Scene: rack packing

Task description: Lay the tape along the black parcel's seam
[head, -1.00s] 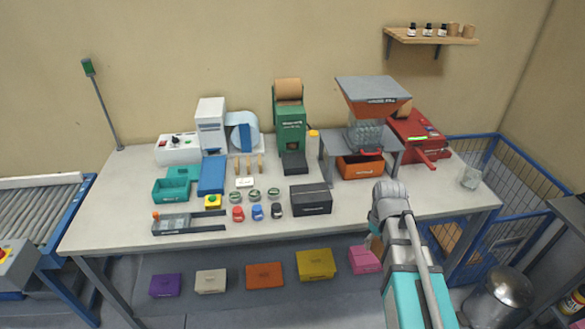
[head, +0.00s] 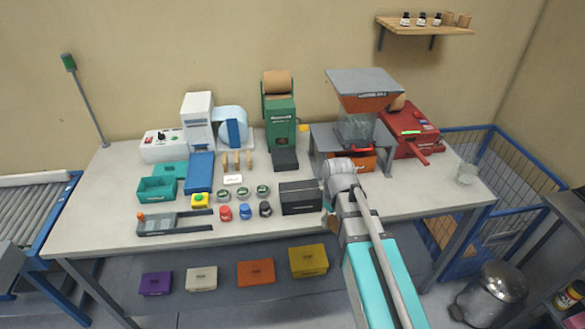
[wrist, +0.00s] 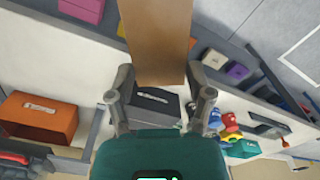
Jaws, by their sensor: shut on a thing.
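The black parcel (head: 299,197) sits on the table near its front edge, a dark closed box with a pale label on its front. It also shows between my fingers in the wrist view (wrist: 156,103). My gripper (wrist: 159,73) is shut on a brown strip of tape (wrist: 157,35), which stretches away from the fingertips. In the head view my arm hides most of the gripper, just right of the parcel; a small brown piece of the tape shows (head: 328,217). The tape appears apart from the parcel. The seam cannot be made out.
Left of the parcel stand red (head: 226,213), blue (head: 245,211) and black (head: 265,209) small items. A green dispenser (head: 280,120) with a brown roll stands behind it. A grey stand (head: 322,138) with an orange bin (wrist: 40,115) is behind right. Coloured boxes lie below the table.

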